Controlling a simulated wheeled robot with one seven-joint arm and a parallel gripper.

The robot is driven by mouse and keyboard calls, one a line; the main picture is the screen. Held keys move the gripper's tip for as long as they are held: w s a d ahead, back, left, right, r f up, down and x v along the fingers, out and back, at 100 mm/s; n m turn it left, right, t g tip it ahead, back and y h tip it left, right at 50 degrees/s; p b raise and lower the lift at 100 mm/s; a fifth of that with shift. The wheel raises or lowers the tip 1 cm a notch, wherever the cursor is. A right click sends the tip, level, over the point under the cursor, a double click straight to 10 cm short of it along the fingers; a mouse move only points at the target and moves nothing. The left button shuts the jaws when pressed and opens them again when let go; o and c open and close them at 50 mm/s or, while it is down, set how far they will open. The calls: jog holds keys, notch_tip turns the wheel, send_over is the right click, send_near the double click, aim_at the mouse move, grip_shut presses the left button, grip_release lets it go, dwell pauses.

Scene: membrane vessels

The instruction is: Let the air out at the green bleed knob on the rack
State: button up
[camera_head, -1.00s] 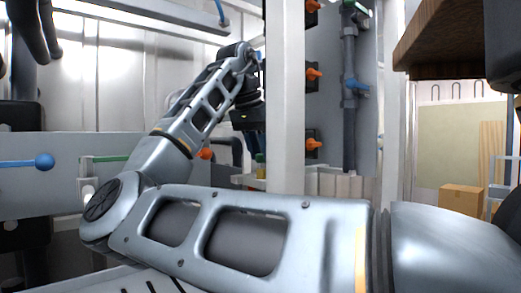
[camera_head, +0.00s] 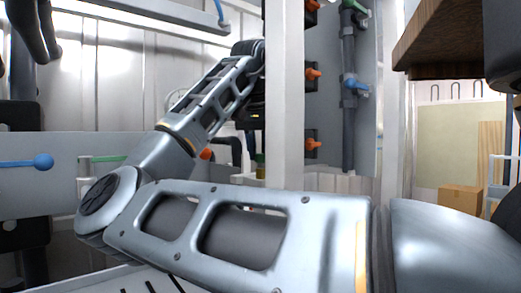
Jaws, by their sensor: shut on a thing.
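My gripper (camera_head: 254,140) is partly in view at the end of my arm, left of the white post. Its dark body hangs below the wrist and the post covers its right side. A small green knob (camera_head: 260,158) with a yellowish part beneath it shows just under the gripper, beside the post. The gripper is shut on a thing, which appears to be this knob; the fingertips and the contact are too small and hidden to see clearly.
The white upright post (camera_head: 285,100) stands in front of the gripper. Right of it are orange knobs (camera_head: 313,73) and a grey pipe with a blue handle (camera_head: 355,85). A blue lever (camera_head: 30,162) and a green handle (camera_head: 108,158) are at left. A wooden shelf (camera_head: 440,40) overhangs at right.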

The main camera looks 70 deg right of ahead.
jog(key=o, duration=1.1)
jog(key=shift+c, duration=0.2)
